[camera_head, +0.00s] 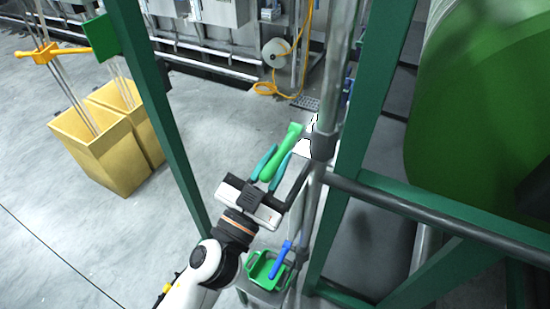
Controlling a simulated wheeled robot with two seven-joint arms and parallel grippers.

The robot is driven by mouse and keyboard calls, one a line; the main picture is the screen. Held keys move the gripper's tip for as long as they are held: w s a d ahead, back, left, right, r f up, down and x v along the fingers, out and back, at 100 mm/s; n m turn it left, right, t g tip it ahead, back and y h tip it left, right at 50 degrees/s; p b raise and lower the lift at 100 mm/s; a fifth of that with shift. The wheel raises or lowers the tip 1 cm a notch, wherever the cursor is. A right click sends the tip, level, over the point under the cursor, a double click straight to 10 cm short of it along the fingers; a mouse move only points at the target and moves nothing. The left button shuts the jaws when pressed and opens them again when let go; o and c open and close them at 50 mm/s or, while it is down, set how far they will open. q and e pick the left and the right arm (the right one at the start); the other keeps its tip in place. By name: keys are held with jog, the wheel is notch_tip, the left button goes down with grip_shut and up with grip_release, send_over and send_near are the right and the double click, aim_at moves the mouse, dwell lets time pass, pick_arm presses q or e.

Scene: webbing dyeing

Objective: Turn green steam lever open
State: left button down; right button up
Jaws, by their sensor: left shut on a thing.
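The green steam lever (288,144) is a bright green handle beside the vertical grey pipe (331,95). It slants from lower left to upper right, with its upper end near the pipe. My left gripper (273,167) comes up from below, and its two teal fingers are shut on the lower part of the lever, one on each side. The lever's joint to the pipe is hard to make out beside a white piece (306,144). My right gripper is not in view.
Green frame posts (160,115) stand left and right of the lever, close to my arm. A grey horizontal pipe (420,212) runs right. Below are a green tray (256,270) and a blue handle (281,259). Yellow bins (95,155) stand left; a large green tank (480,110) is right.

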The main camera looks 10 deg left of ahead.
aim_at(277, 156)
pick_arm(q)
jog(key=shift+r+g+y+p, duration=0.3)
jog(key=shift+r+g+p, duration=0.65)
jog(key=shift+p, duration=1.35)
jog(key=shift+w+r, duration=0.1)
jog(key=shift+r, duration=0.2)
jog(key=shift+w+d+r+g+y+p, duration=0.2)
jog(key=shift+r+g+y+p, duration=0.25)
jog(key=shift+r+g, duration=0.45)
jog(key=shift+w+r+n+g+y, duration=0.15)
jog(key=shift+w+r+g+y, duration=0.15)
jog(key=shift+g, duration=0.35)
jog(key=shift+w+r+n+g+y, duration=0.15)
jog(key=shift+g+y, duration=0.2)
jog(key=shift+g, duration=0.25)
